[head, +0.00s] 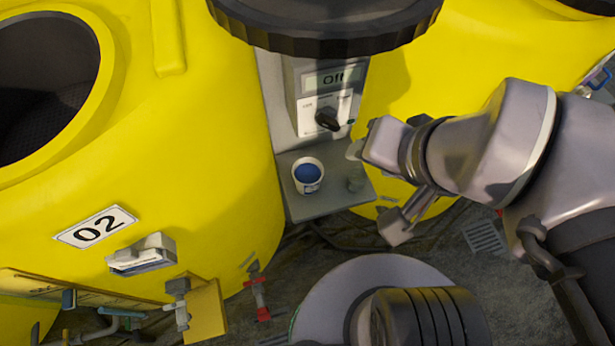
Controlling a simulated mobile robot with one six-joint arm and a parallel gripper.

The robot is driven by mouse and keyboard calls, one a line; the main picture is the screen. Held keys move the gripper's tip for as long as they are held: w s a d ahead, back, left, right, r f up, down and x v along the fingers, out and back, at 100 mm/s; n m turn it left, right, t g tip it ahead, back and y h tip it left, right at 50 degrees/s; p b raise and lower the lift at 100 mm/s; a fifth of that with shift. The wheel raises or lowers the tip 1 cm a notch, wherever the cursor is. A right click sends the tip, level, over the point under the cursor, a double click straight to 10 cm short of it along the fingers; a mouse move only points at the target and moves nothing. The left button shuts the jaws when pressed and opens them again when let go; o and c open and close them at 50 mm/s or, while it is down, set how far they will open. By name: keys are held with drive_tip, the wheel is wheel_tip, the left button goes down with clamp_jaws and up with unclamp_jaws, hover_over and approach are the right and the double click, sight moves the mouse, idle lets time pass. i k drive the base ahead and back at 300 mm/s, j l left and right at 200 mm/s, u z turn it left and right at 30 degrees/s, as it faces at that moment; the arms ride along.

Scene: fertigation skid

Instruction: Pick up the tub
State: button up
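The tub (308,178) is a small white round cup with blue contents. It stands upright on a grey shelf (325,205) below a control box, between the yellow tanks. My gripper (380,188) is to the right of the tub, apart from it. Its two fingers are spread, one above and one below, with nothing seen between them. No part of the tub is hidden by my gripper.
A control box (320,80) reading "Off", with a black knob (327,120), is directly behind the tub. The yellow tank marked 02 (200,130) stands close on the left, another tank (440,60) on the right. A black lid (325,30) overhangs above.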

sight(308, 172)
drive_tip(key=u, duration=1.8)
drive_tip(key=z, duration=1.25)
drive_tip(key=k, duration=0.45)
